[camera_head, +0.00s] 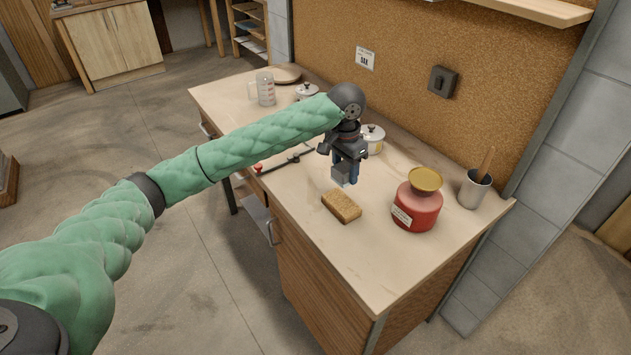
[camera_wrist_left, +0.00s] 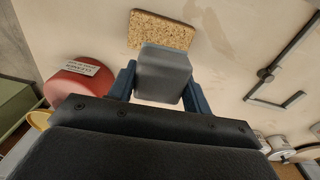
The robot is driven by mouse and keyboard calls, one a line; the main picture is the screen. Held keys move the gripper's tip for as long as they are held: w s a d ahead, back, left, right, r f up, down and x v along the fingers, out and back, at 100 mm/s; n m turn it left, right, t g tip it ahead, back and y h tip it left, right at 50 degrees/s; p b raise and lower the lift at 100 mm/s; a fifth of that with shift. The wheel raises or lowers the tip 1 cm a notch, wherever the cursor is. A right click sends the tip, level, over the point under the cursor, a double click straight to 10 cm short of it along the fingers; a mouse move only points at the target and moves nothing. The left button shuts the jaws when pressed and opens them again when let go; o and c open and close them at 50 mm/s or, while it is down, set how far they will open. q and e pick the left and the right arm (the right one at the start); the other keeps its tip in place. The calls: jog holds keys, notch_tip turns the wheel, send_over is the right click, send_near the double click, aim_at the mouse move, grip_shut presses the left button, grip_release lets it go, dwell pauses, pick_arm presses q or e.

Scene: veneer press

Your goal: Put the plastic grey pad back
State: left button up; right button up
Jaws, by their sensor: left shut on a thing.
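The grey pad (camera_wrist_left: 163,76) is a small block held between the two blue fingers of my left gripper (camera_wrist_left: 158,84) in the left wrist view. In the head view the grey pad (camera_head: 341,176) hangs below my left gripper (camera_head: 346,172), over the middle of the worktop; I cannot tell whether it touches the surface. A brown cork-like block (camera_head: 341,206) lies on the worktop just in front of the pad. It also shows beyond the pad in the left wrist view (camera_wrist_left: 162,30). My right gripper is not in view.
On the worktop (camera_head: 345,270) stand a red container with a yellow top (camera_head: 418,205), a grey cup with a stick (camera_head: 473,190), white lidded pots (camera_head: 373,140) and a clear jug (camera_head: 266,89). A dark bar tool (camera_head: 285,163) lies left. The front corner is clear.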

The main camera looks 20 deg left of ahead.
pick_arm(q)
jog(key=shift+s+a+r+y, duration=0.1)
jog(key=shift+a+r+y, duration=0.1)
jog(key=shift+a, duration=0.35)
jog(key=shift+s+a+r+y, duration=0.1)
jog(key=shift+a+r, duration=0.05)
jog(key=shift+a, duration=0.35)
jog(key=shift+w+a, duration=0.25)
jog(key=shift+a, duration=0.1)
jog(key=p, duration=0.4)
send_over(316, 179)
notch_tip(316, 179, down, 7)
jog(key=shift+d+r, duration=0.1)
jog(key=shift+f+p, duration=1.05)
jog(key=shift+f, duration=1)
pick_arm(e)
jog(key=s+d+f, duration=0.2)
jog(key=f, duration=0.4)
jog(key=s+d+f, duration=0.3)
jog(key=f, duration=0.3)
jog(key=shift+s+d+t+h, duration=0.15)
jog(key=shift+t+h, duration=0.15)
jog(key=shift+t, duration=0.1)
pick_arm(q)
jog(key=o, duration=0.9)
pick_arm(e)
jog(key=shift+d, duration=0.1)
